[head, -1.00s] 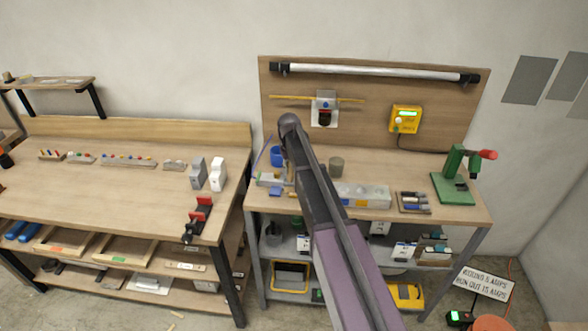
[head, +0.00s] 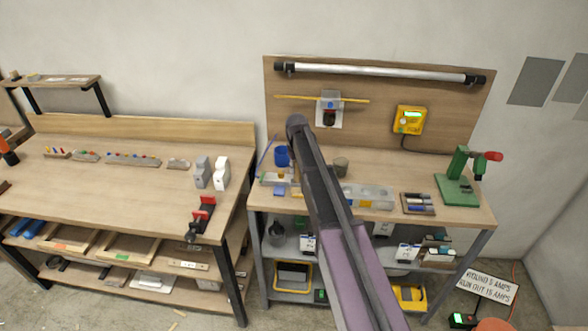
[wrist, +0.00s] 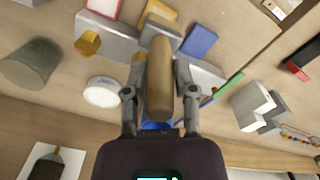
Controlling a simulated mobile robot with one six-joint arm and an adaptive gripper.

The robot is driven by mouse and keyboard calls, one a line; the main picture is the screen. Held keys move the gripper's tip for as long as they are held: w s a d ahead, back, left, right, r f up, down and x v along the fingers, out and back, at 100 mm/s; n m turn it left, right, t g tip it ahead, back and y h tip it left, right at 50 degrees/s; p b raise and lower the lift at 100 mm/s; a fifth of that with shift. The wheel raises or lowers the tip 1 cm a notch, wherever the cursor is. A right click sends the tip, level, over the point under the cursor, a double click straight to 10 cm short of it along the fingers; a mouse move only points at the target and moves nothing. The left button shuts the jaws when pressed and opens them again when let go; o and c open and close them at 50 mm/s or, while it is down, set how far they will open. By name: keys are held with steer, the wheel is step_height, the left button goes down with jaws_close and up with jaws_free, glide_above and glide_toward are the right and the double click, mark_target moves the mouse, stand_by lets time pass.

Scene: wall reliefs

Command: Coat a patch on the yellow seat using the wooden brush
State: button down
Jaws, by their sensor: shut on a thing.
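In the wrist view my gripper (wrist: 159,92) is shut on the wooden brush (wrist: 159,70), its rounded tan handle between the two fingers. The bristles are not visible. Beyond the handle lies a grey fixture (wrist: 112,36) with a yellow six-sided piece (wrist: 88,42) on its left. A flat yellow piece (wrist: 161,12), a grey block (wrist: 161,29) and a blue block (wrist: 199,41) lie by the handle's end. I cannot tell which yellow piece is the seat.
A blue cup (head: 282,157) and a grey cup (head: 341,164) stand near the arm on the right bench. A white disc (wrist: 103,92) lies near the gripper.

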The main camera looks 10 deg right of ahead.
steer(key=shift+s+d, duration=0.2)
steer(key=shift+d, duration=0.45)
steer(key=shift+s+d, duration=0.2)
steer(key=shift+d, duration=0.45)
steer(key=shift+r, duration=0.1)
step_height(320, 180, up, 6)
steer(key=p, duration=0.6)
step_height(320, 180, up, 3)
steer(key=p, duration=0.3)
steer(key=shift+d+f+b, duration=0.1)
steer(key=shift+f+b, duration=0.2)
steer(key=shift+f, duration=0.05)
stand_by(0.7)
